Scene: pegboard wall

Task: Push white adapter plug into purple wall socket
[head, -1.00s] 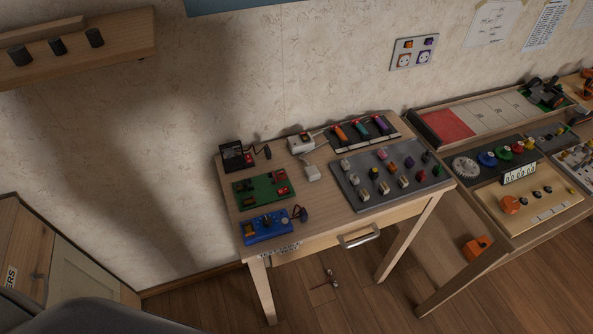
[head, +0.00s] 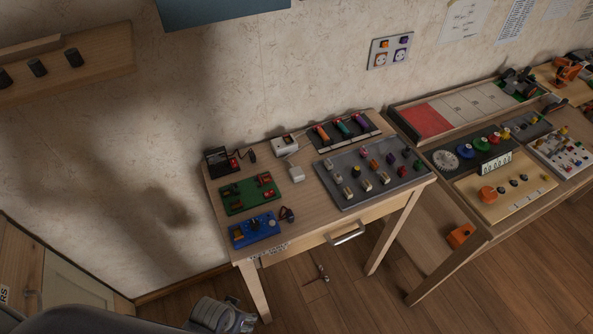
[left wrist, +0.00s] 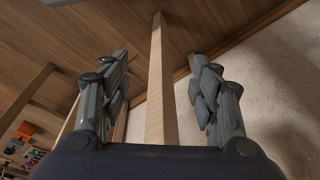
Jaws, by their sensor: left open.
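A small white block that looks like the adapter plug (head: 297,174) lies on the wooden table, left of the grey board. The purple wall socket (head: 400,55) is the right one of two round sockets on a wall plate above the table. My left gripper (head: 245,320) is low at the bottom edge of the head view, in front of the table and far from plug and socket. In the left wrist view my left gripper (left wrist: 160,65) is open and empty, with a wooden leg beyond its fingers. My right gripper is not in view.
A second bench (head: 450,221) stands to the right. A wooden shelf (head: 100,60) is on the left wall.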

